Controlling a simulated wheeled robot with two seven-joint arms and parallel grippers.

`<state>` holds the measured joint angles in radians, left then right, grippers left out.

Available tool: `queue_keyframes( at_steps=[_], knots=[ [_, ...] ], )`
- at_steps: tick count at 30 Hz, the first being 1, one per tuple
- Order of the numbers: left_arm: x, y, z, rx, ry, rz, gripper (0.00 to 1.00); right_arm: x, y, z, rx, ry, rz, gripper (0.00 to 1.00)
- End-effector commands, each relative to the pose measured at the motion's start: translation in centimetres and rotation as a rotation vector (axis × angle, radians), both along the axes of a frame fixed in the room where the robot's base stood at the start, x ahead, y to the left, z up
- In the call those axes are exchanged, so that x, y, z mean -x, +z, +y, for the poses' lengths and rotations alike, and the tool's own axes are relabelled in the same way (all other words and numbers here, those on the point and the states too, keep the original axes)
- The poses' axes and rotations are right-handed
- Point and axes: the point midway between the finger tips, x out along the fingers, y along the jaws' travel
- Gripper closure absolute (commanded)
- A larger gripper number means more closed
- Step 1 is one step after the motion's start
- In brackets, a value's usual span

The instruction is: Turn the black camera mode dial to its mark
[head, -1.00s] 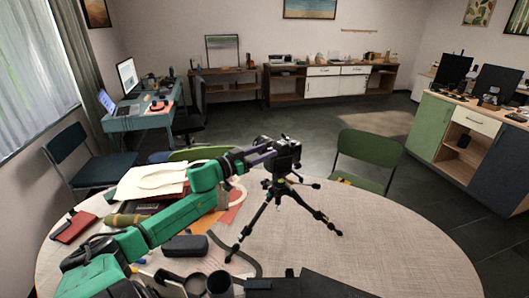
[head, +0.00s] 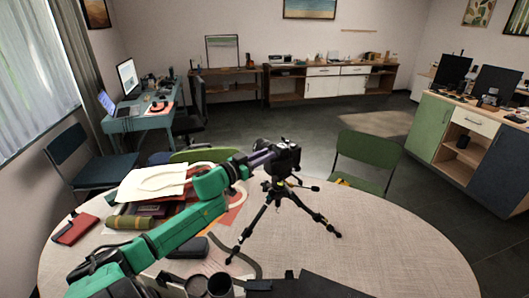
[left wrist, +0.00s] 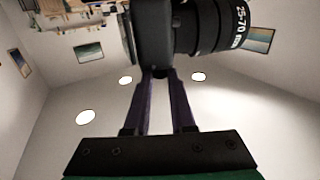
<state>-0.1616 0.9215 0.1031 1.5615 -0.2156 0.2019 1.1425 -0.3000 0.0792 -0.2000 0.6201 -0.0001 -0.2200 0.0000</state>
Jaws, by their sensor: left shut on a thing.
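The black camera (head: 285,158) stands on a black tripod (head: 283,200) on the round table (head: 390,240). My left gripper (head: 268,157) reaches it from the left and meets the camera's left side. In the left wrist view, the two dark purple fingers of my left gripper (left wrist: 161,72) come close together at the underside of the dark camera body (left wrist: 154,40). The lens (left wrist: 210,25), marked 25-70 mm, is to the right. The mode dial is between or behind the fingertips and cannot be made out; its mark is not visible. My right gripper is not in view.
White papers (head: 155,182), a red notebook (head: 75,229), an olive cylinder (head: 130,222) and a dark case (head: 188,247) lie on the table's left side. The table's right side is clear. A green chair (head: 368,150) stands behind the table.

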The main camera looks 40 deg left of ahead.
Motion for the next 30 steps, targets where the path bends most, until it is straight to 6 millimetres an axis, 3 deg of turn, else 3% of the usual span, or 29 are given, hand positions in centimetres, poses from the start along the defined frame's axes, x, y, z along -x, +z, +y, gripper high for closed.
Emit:
queue_keyframes(
  at_steps=[4, 10, 21, 30],
  knots=[
    [0.0, 0.5, -0.4, 0.009, 0.096, -0.001, 1.0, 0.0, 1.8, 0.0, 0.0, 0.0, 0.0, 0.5],
    [0.0, 0.0, -0.8, 0.012, 0.263, -0.001, 1.0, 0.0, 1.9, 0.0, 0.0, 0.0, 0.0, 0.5],
    [-0.2, -0.6, -1.4, 0.007, 0.542, 0.0, 1.0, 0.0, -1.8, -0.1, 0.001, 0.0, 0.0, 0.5],
    [-0.3, -0.3, -1.5, 0.001, 0.657, 0.004, 1.0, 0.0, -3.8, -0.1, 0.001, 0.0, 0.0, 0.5]
  ],
)
